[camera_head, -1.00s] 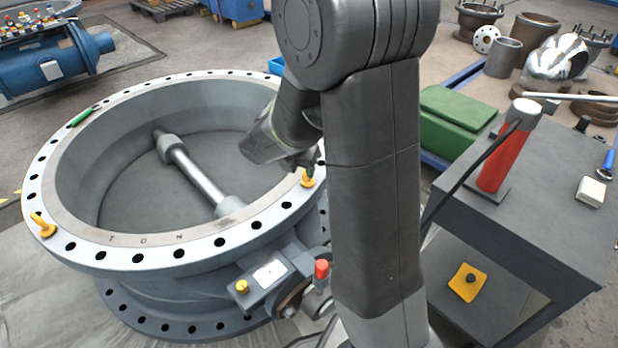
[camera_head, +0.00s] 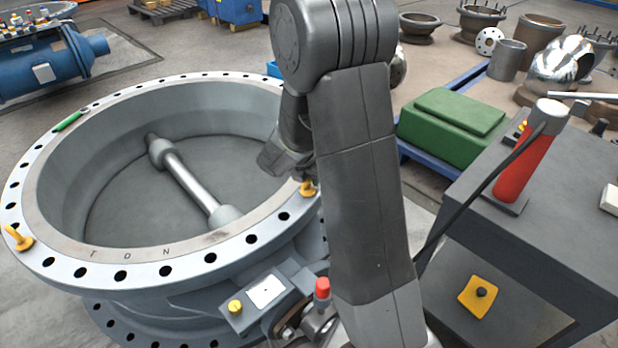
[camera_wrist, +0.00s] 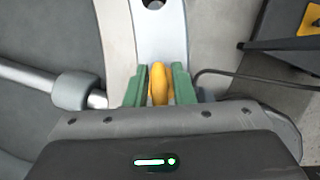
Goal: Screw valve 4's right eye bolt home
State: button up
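Valve 4, as I take it, is the large grey valve body with a pale drilled flange ring (camera_head: 125,270), lying flat with its bore up. Its right eye bolt (camera_head: 307,188) is yellow and stands upright at the flange's right side. In the wrist view the yellow eye (camera_wrist: 160,85) shows edge-on between the green fingers of my gripper (camera_wrist: 160,88). Narrow gaps seem to show on both sides of it. How far its shank is in the hole is hidden. In the head view my gripper (camera_head: 300,177) is at the eye bolt, partly behind my arm.
Another yellow eye bolt (camera_head: 18,238) leans at the flange's left edge. A green marker-like object (camera_head: 68,121) lies on the rim. A grey cart (camera_head: 560,235) with a red-handled tool (camera_head: 523,165) stands at the right. A green case (camera_head: 452,125) is behind it.

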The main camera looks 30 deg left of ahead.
grip_shut()
jog(key=shift+m, duration=0.3)
